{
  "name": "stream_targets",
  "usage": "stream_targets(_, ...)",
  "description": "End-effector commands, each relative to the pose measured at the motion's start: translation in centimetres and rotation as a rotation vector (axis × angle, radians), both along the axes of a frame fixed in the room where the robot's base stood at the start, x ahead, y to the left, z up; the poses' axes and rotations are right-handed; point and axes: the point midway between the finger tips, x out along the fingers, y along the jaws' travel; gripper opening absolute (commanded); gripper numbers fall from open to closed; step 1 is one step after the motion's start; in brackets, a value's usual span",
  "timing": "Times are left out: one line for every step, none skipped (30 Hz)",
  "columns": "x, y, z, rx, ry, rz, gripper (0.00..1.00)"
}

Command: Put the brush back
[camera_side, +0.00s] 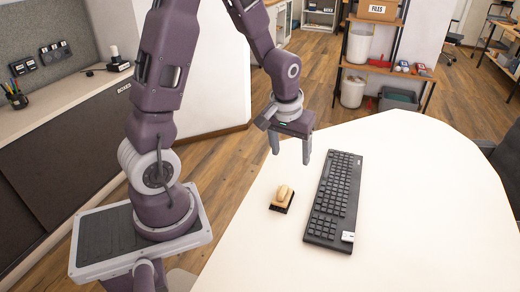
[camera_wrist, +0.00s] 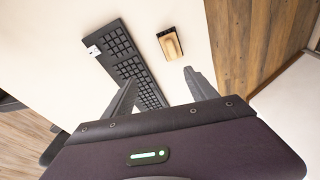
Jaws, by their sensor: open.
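The brush (camera_side: 283,196) has a light wooden handle on a dark base. It lies on the white table to the left of the keyboard in the side view. In the wrist view the brush (camera_wrist: 171,44) lies at the top, beyond my fingertips and a little to the right of the middle. My gripper (camera_side: 290,150) hangs above the table near the far end of the keyboard, open and empty, apart from the brush. Its two fingers (camera_wrist: 162,88) are spread in the wrist view, with part of the keyboard showing between them.
The table is clear to the right of the keyboard. A side counter with a pen cup (camera_side: 16,97) stands at the left.

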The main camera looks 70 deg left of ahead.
Motion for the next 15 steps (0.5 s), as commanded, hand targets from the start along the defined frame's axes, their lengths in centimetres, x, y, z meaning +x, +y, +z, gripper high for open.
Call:
stream_targets(-0.8,-1.8,3.7,0.016,-0.045,-0.072,0.66)
stream_targets(-1.6,-2.9,5.6,0.022,-0.064,-0.118,0.66)
stream_targets(-2.9,-4.3,8.0,0.032,-0.090,-0.180,0.66)
stream_targets(-4.2,-5.4,9.6,0.040,-0.109,-0.229,0.66)
stream_targets(-5.5,-6.4,11.1,0.048,-0.130,-0.277,0.66)
stream_targets(-7.4,-7.7,12.7,0.057,-0.154,-0.339,0.66)
stream_targets(-8.9,-8.5,13.7,0.065,-0.173,-0.385,0.66)
stream_targets(-10.3,-9.2,14.5,0.072,-0.189,-0.427,0.66)
stream_targets(-12.1,-10.0,15.2,0.081,-0.207,-0.478,0.66)
stream_targets(-13.2,-10.5,15.6,0.087,-0.220,-0.511,0.66)
stream_targets(-14.2,-10.8,15.9,0.093,-0.230,-0.539,0.66)
stream_targets(-15.3,-11.2,16.1,0.097,-0.241,-0.569,0.66)
stream_targets(-16.0,-11.4,16.2,0.100,-0.247,-0.586,0.66)
stream_targets(-16.4,-11.5,16.3,0.102,-0.252,-0.599,0.66)
stream_targets(-16.9,-11.6,16.3,0.104,-0.253,-0.611,0.66)
